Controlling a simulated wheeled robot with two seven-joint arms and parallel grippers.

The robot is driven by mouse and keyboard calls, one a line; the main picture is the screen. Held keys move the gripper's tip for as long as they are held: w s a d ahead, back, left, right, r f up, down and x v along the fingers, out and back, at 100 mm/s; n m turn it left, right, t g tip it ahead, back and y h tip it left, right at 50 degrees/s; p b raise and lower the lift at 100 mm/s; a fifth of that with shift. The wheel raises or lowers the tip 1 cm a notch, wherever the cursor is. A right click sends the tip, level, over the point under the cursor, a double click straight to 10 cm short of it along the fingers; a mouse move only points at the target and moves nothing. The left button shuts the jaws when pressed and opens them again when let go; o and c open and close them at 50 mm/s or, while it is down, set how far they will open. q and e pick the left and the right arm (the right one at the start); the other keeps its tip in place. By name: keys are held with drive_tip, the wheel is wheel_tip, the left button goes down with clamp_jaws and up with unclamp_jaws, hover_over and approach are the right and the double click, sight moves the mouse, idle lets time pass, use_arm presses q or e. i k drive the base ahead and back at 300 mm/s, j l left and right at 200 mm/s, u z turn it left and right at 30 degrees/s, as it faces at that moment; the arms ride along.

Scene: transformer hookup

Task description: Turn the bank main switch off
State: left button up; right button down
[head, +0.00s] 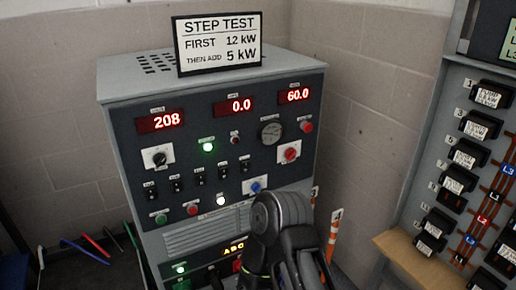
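A grey cabinet (112,140) with a dark front panel stands in the middle of the head view. The panel carries a black rotary knob (160,157) on a white plate, a red rotary knob (290,152) on a white plate and a blue knob (256,187) lower down. The labels are too small to read, so I cannot tell which is the bank main switch. My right arm's dark end (282,222) rises from the bottom edge in front of the cabinet's lower right, just below the blue knob. Its fingertips are hidden. My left gripper is not in view.
Red displays read 208 (160,121), 0.0 and 60.0. A row of small black toggles (200,176) crosses the panel. A STEP TEST sign (218,43) stands on top. A breaker panel (440,110) is at the right.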

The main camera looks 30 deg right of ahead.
sight(291, 153)
drive_tip(key=z, duration=1)
